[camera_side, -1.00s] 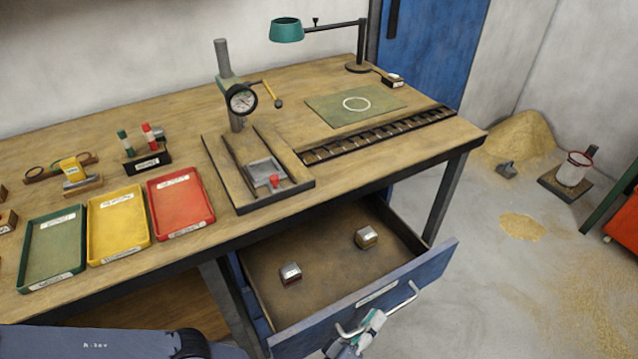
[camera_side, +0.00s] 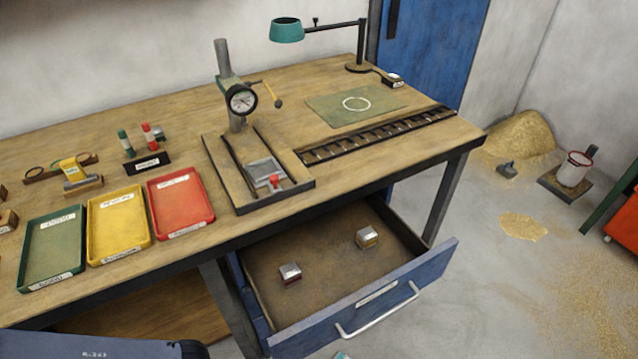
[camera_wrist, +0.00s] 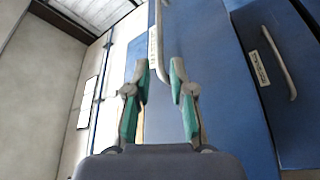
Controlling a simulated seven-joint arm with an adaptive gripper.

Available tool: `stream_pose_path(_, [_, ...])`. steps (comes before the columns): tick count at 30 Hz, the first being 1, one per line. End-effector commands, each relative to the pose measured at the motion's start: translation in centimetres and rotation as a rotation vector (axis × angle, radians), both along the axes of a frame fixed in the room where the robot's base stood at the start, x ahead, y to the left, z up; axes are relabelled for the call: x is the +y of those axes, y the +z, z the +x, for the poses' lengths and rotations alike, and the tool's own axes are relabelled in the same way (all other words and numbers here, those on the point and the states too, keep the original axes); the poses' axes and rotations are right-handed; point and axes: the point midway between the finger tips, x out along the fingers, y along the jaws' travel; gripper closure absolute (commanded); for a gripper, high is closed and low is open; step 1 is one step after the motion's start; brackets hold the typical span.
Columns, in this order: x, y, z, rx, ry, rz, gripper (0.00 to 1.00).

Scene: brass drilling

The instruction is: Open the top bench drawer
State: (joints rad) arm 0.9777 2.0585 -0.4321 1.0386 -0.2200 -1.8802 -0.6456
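The top bench drawer (camera_side: 350,318) is blue-fronted and stands pulled well out from under the bench. Its silver bar handle (camera_side: 380,314) is clear of any fingers in the side view. Two small blocks with pale tops lie on the drawer floor, one at the left (camera_side: 290,273) and one at the right (camera_side: 366,237). My gripper (camera_wrist: 157,80) shows in the wrist view with its two green-padded fingers apart and nothing between them gripped. The handle end lies just beyond the fingertips. In the side view only a small tip of the gripper (camera_side: 342,355) shows at the bottom edge.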

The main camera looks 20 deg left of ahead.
Motion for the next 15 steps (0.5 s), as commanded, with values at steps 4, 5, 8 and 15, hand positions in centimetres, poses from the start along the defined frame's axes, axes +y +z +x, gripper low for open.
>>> stream_pose_path(4, [0.3,-0.1,-0.5,-0.001,0.0,0.001,0.77])
stream_pose_path(5, [0.3,-0.1,-0.5,-0.001,0.0,0.001,0.77])
stream_pose_path(8, [0.3,-0.1,-0.4,-0.001,0.0,0.001,0.77])
stream_pose_path(15, [-0.6,-1.8,-0.5,0.06,-0.032,0.052,0.63])
